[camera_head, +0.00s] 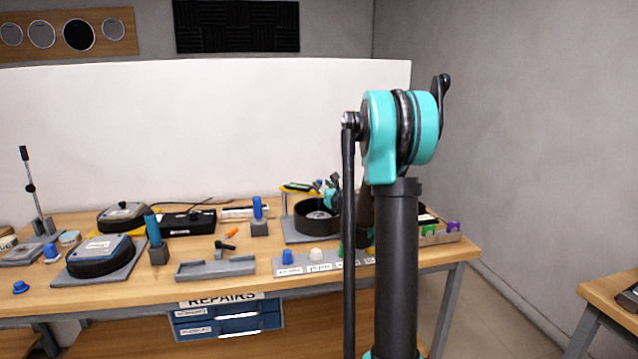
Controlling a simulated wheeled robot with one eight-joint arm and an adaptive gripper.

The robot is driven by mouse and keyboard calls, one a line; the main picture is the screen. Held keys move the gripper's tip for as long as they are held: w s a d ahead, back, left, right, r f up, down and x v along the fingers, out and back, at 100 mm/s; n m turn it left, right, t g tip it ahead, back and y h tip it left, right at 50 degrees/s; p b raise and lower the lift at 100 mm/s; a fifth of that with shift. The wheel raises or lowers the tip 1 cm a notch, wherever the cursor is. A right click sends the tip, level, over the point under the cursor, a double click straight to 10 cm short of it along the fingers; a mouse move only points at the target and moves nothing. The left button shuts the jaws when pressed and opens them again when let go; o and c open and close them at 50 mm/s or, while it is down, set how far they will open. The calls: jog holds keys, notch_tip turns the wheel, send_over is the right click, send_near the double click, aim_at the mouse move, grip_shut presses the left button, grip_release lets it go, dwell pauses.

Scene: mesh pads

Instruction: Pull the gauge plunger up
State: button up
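I cannot tell for sure which part is the gauge plunger. A thin upright rod with a black top (28,175) stands on a grey base at the far left of the bench. A round black dish (318,215) sits on a grey stand right of the middle, beside a small raised yellow-and-dark plate (300,187). A small teal and dark part over the dish looks like my gripper (331,193). It is too small to show whether the fingers are open or shut, or touch anything. My arm hides what lies behind it.
The wooden bench (215,208) carries two round black devices (100,255), blue-handled tools (153,235), a grey tray (215,267) and a row of coloured knobs (316,256). Blue drawers (225,318) hang below. A white panel (200,130) stands behind. Another table (610,290) is at right.

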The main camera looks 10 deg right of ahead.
aim_at(320, 181)
jog(key=shift+w+a, duration=0.2)
jog(key=shift+w, duration=0.8)
jog(key=shift+w+a, duration=0.15)
jog(key=shift+w, duration=0.85)
grip_shut()
jog(key=shift+r, duration=0.1)
